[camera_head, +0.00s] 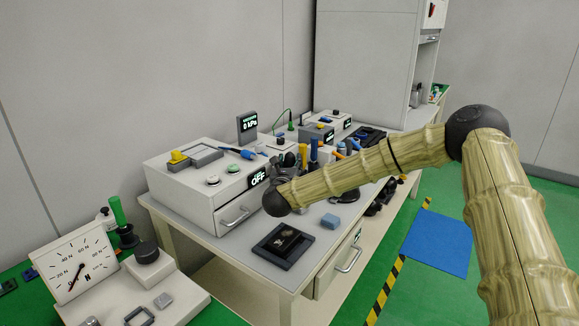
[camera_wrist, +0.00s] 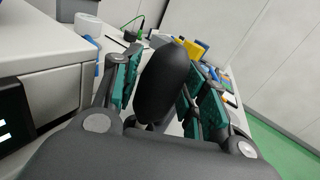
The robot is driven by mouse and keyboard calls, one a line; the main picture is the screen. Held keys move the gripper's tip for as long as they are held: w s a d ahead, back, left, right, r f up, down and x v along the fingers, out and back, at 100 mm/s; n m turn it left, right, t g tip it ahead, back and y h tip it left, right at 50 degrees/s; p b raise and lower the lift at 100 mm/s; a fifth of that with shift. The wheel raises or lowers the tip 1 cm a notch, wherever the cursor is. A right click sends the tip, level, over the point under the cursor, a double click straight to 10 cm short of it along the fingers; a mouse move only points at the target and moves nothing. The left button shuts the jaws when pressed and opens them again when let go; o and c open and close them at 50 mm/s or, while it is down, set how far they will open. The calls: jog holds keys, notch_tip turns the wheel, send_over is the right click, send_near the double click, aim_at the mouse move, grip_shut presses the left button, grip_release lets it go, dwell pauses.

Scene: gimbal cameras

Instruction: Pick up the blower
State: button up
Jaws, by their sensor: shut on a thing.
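The blower (camera_wrist: 163,80) is a dark, rounded bulb in the middle of the wrist view. My gripper (camera_wrist: 156,88) has its green-padded fingers on either side of the bulb, shut on it. The lower end of the blower is partly hidden by my gripper's body. In the head view my gripper (camera_head: 286,163) is a dark shape at the end of my arm, beside the white box on the table. The blower cannot be told apart from the gripper there.
A white box with a drawer (camera_head: 212,190) stands close to my gripper's left. Upright blue and yellow tools (camera_head: 314,151) stand just right of it. A dark tray (camera_head: 283,246) and a blue block (camera_head: 330,221) lie nearer on the grey table (camera_head: 232,246).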

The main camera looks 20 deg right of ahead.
notch_tip(320, 180, up, 10)
jog(key=shift+f+b, duration=0.1)
jog(key=shift+b, duration=0.2)
jog(key=o, duration=0.3)
jog(key=c, duration=0.3)
dwell(1.0)
